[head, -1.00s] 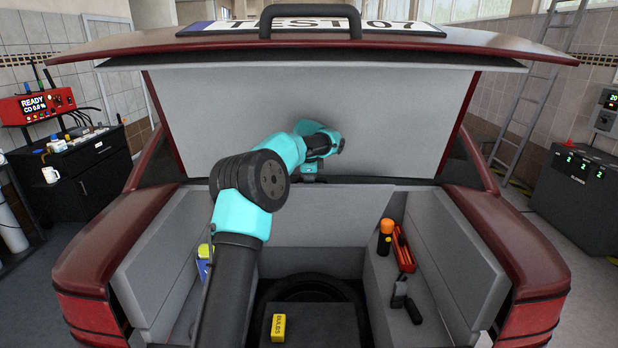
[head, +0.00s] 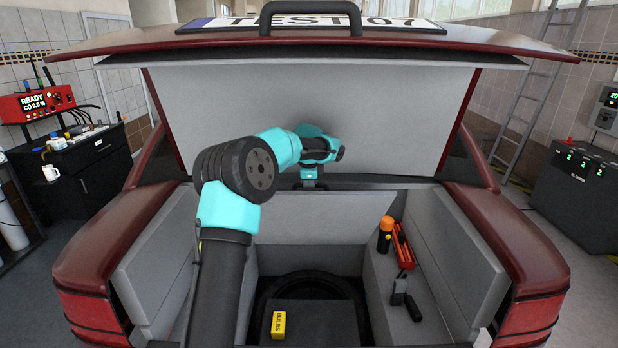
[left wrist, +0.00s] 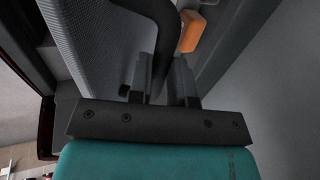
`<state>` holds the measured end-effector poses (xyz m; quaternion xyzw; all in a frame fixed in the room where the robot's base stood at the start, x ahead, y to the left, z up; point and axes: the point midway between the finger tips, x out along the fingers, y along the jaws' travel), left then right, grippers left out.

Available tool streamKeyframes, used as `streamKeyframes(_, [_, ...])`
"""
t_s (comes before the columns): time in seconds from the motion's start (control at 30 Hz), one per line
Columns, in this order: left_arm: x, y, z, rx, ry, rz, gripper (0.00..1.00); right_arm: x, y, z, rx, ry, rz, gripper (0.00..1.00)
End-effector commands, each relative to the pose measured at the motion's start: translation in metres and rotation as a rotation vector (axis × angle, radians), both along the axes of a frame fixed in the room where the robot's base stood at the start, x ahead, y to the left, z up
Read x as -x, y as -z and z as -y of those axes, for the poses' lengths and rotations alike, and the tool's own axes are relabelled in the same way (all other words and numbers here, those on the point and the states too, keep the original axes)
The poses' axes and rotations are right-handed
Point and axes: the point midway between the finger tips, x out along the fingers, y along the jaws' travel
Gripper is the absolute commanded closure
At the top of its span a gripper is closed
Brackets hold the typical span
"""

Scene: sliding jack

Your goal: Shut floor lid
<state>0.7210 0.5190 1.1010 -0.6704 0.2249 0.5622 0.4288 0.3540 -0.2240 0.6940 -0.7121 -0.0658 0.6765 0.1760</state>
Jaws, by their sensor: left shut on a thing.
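The floor lid (head: 340,216) appears as a grey panel raised upright at the back of the boot, behind the open well. My left gripper (head: 308,184) is at the top edge of this panel, with its fingertips hard to see in the head view. In the left wrist view, my left gripper (left wrist: 162,82) is shut on a black strap (left wrist: 166,42), which curves upward between the fingers. How the strap joins the lid is hidden. My right gripper is in neither view.
The open well holds a dark box (head: 325,318) with a yellow bulbs box (head: 278,324) on it, and a spare wheel (head: 305,284). An orange-capped bottle (head: 385,236) and a red tray (head: 403,247) are on the right ledge. The raised tailgate (head: 310,105) hangs overhead.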

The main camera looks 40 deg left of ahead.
Motion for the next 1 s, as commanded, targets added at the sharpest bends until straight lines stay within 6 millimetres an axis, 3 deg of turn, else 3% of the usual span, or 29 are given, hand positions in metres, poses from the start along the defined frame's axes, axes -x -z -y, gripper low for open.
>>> streamKeyframes(0.47, [0.049,0.035,0.033,0.0,0.003,-0.004,1.0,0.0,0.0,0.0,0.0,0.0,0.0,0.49])
streamKeyframes(1.0, [0.107,0.093,0.072,0.002,0.002,-0.005,1.0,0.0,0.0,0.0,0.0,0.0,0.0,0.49])
